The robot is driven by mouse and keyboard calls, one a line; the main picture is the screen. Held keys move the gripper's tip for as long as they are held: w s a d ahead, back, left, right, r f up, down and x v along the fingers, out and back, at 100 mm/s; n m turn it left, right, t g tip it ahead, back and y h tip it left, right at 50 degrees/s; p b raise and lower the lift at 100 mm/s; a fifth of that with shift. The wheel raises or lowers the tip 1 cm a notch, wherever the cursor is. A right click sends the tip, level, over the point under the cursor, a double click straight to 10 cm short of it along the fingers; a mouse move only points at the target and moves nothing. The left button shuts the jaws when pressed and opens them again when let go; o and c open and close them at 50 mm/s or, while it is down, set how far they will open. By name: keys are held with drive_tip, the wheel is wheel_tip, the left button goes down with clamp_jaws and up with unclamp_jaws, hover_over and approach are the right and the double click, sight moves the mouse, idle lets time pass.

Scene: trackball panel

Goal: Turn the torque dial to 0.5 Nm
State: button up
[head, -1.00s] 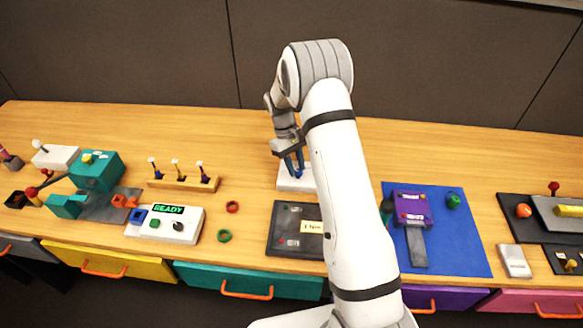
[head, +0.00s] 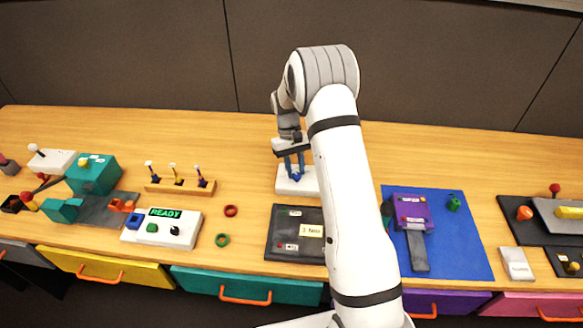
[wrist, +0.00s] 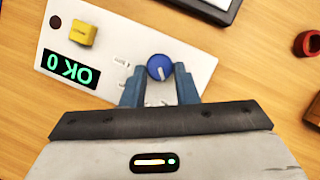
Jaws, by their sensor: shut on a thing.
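The blue dial (wrist: 160,67) with a white pointer line sits on a white panel (wrist: 205,60), taken here as the torque dial. My gripper (wrist: 159,74) is shut on it, with one blue-grey finger on each side. The pointer shows as a short white line toward the lower part of the dial in the wrist view. Small marks beside the dial are too small to read. In the head view, my gripper (head: 293,168) reaches down onto the white panel (head: 284,188), partly hidden by my arm.
A dark panel (head: 275,240) lies in front.

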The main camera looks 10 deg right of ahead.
drive_tip(key=o, duration=1)
drive_tip(key=shift+s, duration=0.1)
drive_tip(key=b+v, duration=0.1)
drive_tip(key=v, duration=0.6)
drive_tip(key=shift+r, duration=0.35)
